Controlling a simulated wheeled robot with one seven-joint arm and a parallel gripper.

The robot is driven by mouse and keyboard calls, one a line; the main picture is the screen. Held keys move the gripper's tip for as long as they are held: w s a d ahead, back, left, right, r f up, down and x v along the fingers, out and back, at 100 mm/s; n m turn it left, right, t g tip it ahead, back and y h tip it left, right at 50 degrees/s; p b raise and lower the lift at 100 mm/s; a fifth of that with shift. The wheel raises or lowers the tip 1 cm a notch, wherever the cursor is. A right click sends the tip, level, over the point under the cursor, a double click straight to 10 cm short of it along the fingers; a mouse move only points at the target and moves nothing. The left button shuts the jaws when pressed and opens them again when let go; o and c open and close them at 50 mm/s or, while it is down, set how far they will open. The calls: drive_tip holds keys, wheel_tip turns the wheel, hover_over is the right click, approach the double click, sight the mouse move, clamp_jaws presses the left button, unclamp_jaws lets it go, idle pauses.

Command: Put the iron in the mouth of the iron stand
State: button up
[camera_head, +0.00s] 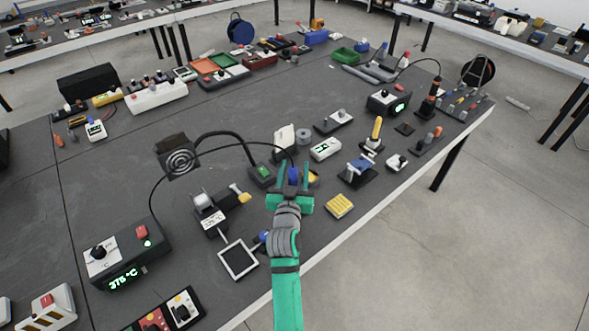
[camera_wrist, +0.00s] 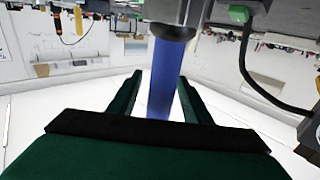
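The iron (camera_head: 293,174) has a blue handle and stands roughly upright between my gripper's fingers. Its handle (camera_wrist: 164,80) also shows in the wrist view, with a dark collar above it; its tip is hidden. My gripper (camera_head: 292,172) is open, one green finger on each side of the handle. In the wrist view, the fingers (camera_wrist: 160,78) show a gap on the handle's left; contact on the right is unclear. A black-based holder with a tilted grey cylinder (camera_head: 203,203) may be the iron stand, but I cannot tell for sure.
A control box showing 375 °C (camera_head: 125,262) stands at the left, with a thin black cable running toward the iron. A small box with a green top (camera_head: 262,174) is left of my gripper. A yellow block (camera_head: 339,206) lies right, near the table's front edge.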

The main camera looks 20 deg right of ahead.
drive_tip(key=shift+s+a+f, duration=0.15)
drive_tip(key=shift+s+a, duration=0.1)
drive_tip(key=shift+s, duration=0.2)
drive_tip(key=v, duration=0.9)
drive_tip(key=shift+a, duration=0.1)
drive_tip(key=shift+s+a, duration=0.1)
drive_tip(key=shift+s, duration=0.25)
wheel_tip(320, 180, up, 10)
idle(0.7)
